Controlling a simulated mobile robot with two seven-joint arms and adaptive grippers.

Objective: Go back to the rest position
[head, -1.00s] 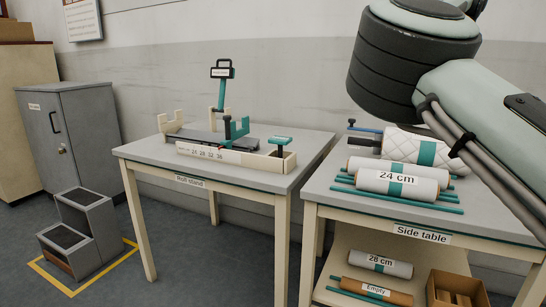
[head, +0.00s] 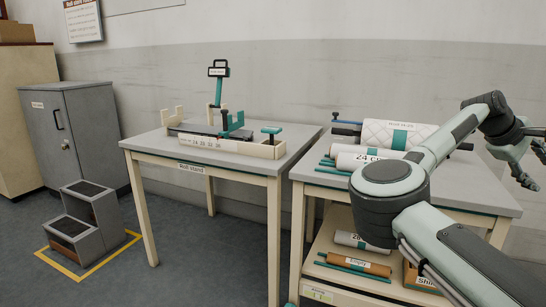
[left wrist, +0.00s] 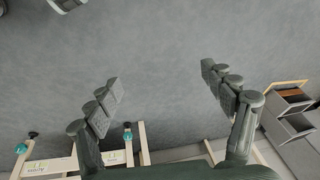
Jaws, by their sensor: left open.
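My left gripper (left wrist: 160,95) shows in the left wrist view with its two fingers spread wide. It is open and empty, with bare grey floor between the fingers. In the head view an arm of mine comes in from the lower right, bends, and reaches toward the right edge. My left gripper does not show clearly in the head view.
The roll stand table (head: 140,141) carries a cream cradle (head: 262,150). A quilted roll (head: 376,133) and a 24 cm roll (head: 352,160) lie on the side table. A lower shelf holds more rolls. A grey step stool (head: 92,222) and cabinet (head: 75,140) stand left. Floor between is clear.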

